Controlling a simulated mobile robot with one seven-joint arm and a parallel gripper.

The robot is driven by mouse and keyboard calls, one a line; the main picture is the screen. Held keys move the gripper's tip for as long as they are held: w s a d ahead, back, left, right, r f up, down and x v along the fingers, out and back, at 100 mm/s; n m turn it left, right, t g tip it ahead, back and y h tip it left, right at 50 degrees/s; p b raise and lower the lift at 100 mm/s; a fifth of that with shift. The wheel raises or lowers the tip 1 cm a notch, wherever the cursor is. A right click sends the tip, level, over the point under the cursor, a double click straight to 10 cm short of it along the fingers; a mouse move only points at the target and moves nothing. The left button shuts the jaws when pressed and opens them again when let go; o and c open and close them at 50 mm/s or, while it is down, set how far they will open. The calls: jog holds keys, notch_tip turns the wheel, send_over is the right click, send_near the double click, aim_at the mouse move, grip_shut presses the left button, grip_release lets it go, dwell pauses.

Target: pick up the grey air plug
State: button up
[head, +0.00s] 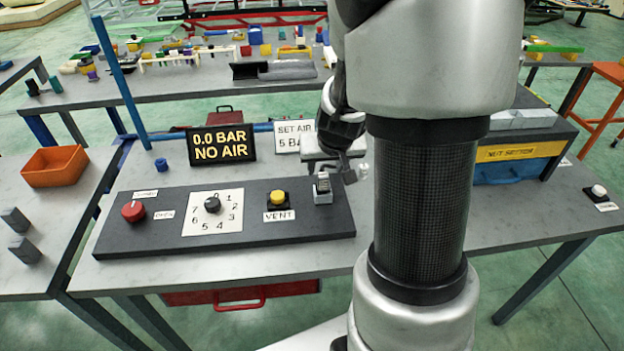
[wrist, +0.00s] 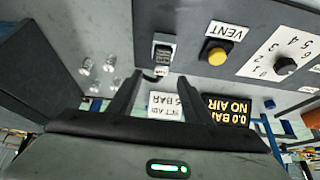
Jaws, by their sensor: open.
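A small grey fitting (head: 323,190) with a darker top stands at the right end of the dark control panel (head: 150,238). It looks like the grey air plug, but I cannot tell plug from socket. In the wrist view the fitting (wrist: 162,50) lies just beyond the fingertips, roughly between their lines. My gripper (head: 343,172) is above the panel's right end, close to the fitting. In the wrist view my gripper (wrist: 158,80) has its two dark fingers apart with nothing held between them. My arm hides part of the bench to the right.
The panel carries a yellow VENT button (head: 278,198), a numbered dial (head: 212,204) and a red knob (head: 133,211). A NO AIR display (head: 221,144) stands behind. Several small clear pieces (wrist: 110,64) lie beside the panel. Two grey blocks (head: 15,220) sit on the left table.

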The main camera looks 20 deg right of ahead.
aim_at(323, 175)
jog(key=b+x, duration=0.1)
jog(key=x, duration=0.5)
jog(key=shift+s+a+f+b, duration=0.1)
jog(key=shift+s+b, duration=0.15)
jog(key=shift+b, duration=0.15)
grip_shut()
